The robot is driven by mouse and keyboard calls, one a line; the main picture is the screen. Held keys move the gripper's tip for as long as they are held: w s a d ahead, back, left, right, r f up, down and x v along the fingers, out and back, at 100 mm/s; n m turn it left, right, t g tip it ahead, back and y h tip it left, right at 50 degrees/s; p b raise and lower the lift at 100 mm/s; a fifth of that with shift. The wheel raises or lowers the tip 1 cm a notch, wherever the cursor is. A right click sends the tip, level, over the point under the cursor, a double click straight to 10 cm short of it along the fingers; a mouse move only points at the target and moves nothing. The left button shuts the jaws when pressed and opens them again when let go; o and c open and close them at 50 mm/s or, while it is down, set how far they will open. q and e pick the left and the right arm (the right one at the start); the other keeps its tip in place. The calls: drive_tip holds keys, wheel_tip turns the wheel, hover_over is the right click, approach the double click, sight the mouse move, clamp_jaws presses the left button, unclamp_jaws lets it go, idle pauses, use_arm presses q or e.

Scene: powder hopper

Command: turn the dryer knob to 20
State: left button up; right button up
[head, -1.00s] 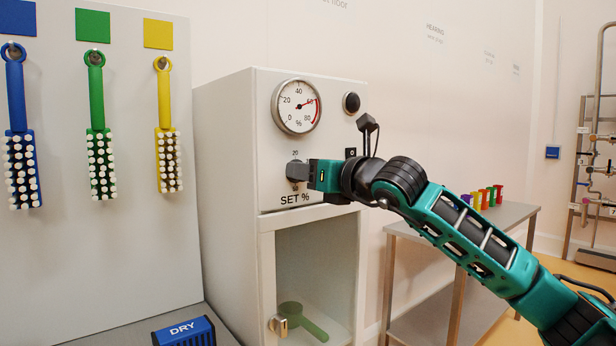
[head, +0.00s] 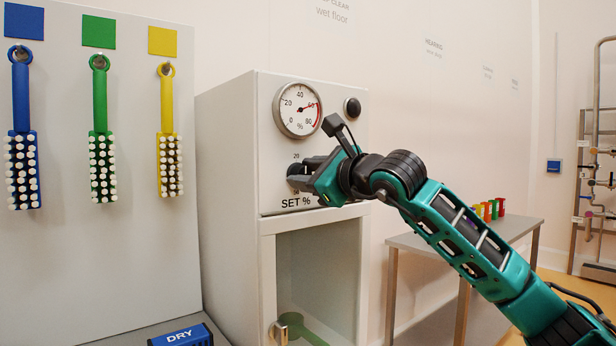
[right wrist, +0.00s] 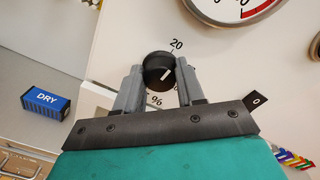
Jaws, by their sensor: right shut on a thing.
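The dryer knob (right wrist: 158,72) is round and black with a short white pointer mark, on the front of the white dryer cabinet (head: 225,150). In the right wrist view the mark slants up and right; the printed 20 (right wrist: 176,44) is above the knob. My right gripper (right wrist: 158,82) has one finger on each side of the knob and is shut on it. In the head view the right gripper (head: 302,178) is tilted and hides much of the knob; the 20 shows just above. My left gripper is out of view.
A round % gauge (head: 298,108) sits above the knob, its needle near 60. A black button (head: 352,107) is at its right. Brushes hang on a board (head: 60,270) at left; a steel table (head: 480,240) stands right.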

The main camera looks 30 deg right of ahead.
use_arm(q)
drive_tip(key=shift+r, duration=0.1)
use_arm(e)
drive_tip(key=shift+f+n, duration=0.1)
drive_tip(key=shift+n, duration=0.5)
drive_tip(key=o, duration=1)
drive_tip(key=shift+o, duration=0.2)
use_arm(q)
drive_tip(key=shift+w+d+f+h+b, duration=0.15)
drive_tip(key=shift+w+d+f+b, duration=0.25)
drive_tip(key=shift+b, duration=0.85)
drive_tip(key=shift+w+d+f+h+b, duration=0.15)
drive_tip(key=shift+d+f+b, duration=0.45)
drive_tip(key=shift+b, duration=0.6)
use_arm(e)
drive_tip(key=s+d, duration=0.1)
drive_tip(key=s, duration=1.2)
drive_tip(key=shift+r, duration=0.3)
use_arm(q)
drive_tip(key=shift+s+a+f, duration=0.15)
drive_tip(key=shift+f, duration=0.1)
use_arm(e)
drive_tip(key=shift+w, duration=0.1)
